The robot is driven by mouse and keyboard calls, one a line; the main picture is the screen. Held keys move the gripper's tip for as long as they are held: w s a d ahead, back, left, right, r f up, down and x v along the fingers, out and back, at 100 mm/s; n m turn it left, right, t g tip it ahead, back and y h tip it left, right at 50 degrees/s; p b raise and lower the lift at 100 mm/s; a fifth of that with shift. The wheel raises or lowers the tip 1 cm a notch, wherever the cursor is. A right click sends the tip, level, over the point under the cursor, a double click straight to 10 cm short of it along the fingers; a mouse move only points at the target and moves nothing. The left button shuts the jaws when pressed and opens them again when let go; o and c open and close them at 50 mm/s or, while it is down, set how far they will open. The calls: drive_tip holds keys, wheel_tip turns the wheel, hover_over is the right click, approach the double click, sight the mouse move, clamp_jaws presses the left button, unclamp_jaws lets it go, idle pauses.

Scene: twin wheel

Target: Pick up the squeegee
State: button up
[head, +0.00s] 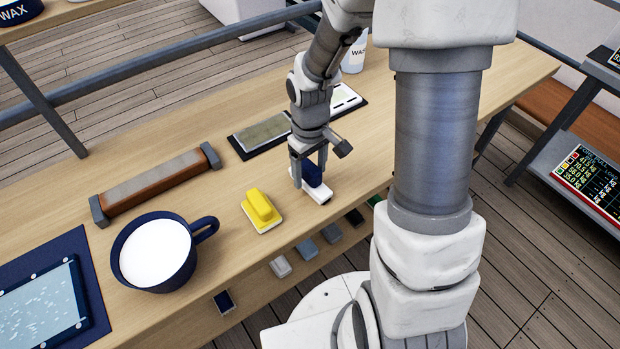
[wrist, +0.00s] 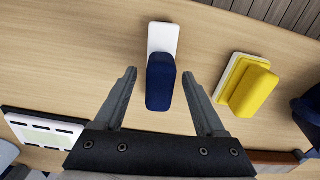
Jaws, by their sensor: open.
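A tool with a dark blue grip (head: 312,174) and a flat white part (head: 318,193), which looks like the squeegee, sits on the wooden table near its front edge. My gripper (head: 309,178) points down over it, jaws apart. In the wrist view, the blue grip (wrist: 160,84) lies between the two fingers of my gripper (wrist: 159,75), with a gap on each side. The white part (wrist: 163,38) extends past the fingertips. I cannot tell exactly how low the fingertips are beside the grip.
A yellow block on a pale base (head: 261,209) stands to the left. Beyond it are a dark blue mug (head: 158,265) and a brown bar with grey ends (head: 155,185). A dark tray (head: 262,133) lies behind my gripper. Small blocks sit on a lower shelf.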

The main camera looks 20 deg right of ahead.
sight(312, 167)
drive_tip(key=shift+f, duration=0.15)
clamp_jaws()
drive_tip(key=shift+r, duration=0.2)
idle(0.3)
drive_tip(key=shift+r, duration=0.25)
drive_tip(key=r, duration=0.2)
drive_tip(key=r+p, duration=0.1)
drive_tip(key=r, duration=0.1)
drive_tip(key=shift+s+d, duration=0.2)
drive_tip(key=s+d+r+p, duration=0.1)
drive_tip(key=s+d+r, duration=0.5)
drive_tip(key=s, duration=0.3)
drive_tip(key=shift+d, duration=0.25)
drive_tip(key=shift+r, duration=0.1)
